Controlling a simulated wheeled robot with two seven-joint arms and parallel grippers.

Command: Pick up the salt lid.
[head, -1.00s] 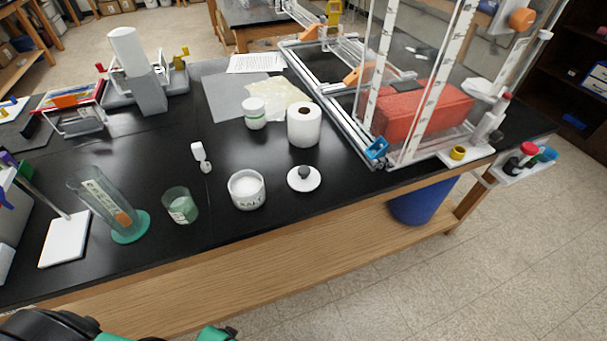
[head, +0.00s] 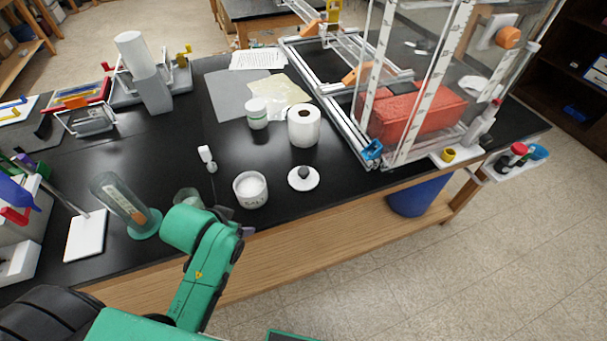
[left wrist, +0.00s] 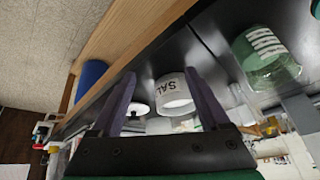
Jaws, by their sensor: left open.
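The salt lid (head: 303,178) is a white disc with a dark knob, lying flat on the black bench right of the salt jar. The salt jar (head: 250,189) is a white open pot with white contents. My left gripper (head: 245,231) is at the bench's front edge, in front of the jar and left of the lid, mostly hidden by its own wrist. In the left wrist view its two dark fingers are apart and empty (left wrist: 159,73). Beyond them show the lettered jar (left wrist: 173,96) and the lid (left wrist: 138,108), partly hidden by a finger. My right gripper is not in view.
A glass beaker (head: 187,196) is partly hidden behind my left arm; it also shows in the left wrist view (left wrist: 265,60). A paper roll (head: 304,130) and a white bottle (head: 257,114) stand behind the lid. The extrusion frame (head: 345,140) is at the right.

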